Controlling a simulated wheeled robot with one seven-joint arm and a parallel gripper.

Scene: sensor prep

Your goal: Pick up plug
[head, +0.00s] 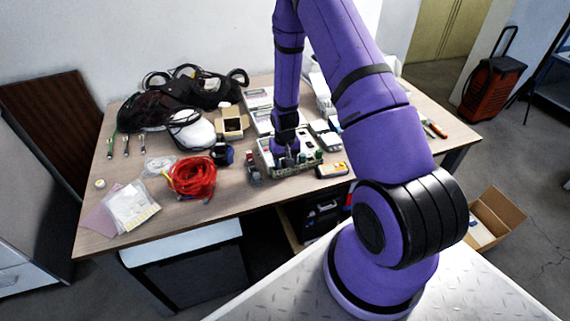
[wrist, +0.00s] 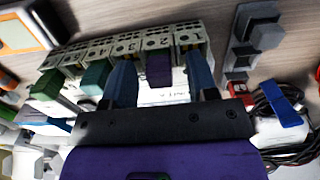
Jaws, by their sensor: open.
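A row of beige terminal blocks (wrist: 190,40) crosses the wrist view, with coloured plugs seated along it. A purple plug (wrist: 158,71) sits between the two blue fingers of my gripper (wrist: 160,62). The fingers are open, one on each side of it; I cannot tell whether they touch it. A teal plug (wrist: 95,78) and a green plug (wrist: 46,86) are to the left of the fingers. In the head view my gripper (head: 287,153) points down over the terminal assembly (head: 290,171) on the table, and the purple plug is hidden there.
A grey connector-like part (wrist: 250,40) lies right of the row. A red cable coil (head: 191,176) and a black bag (head: 150,107) lie left.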

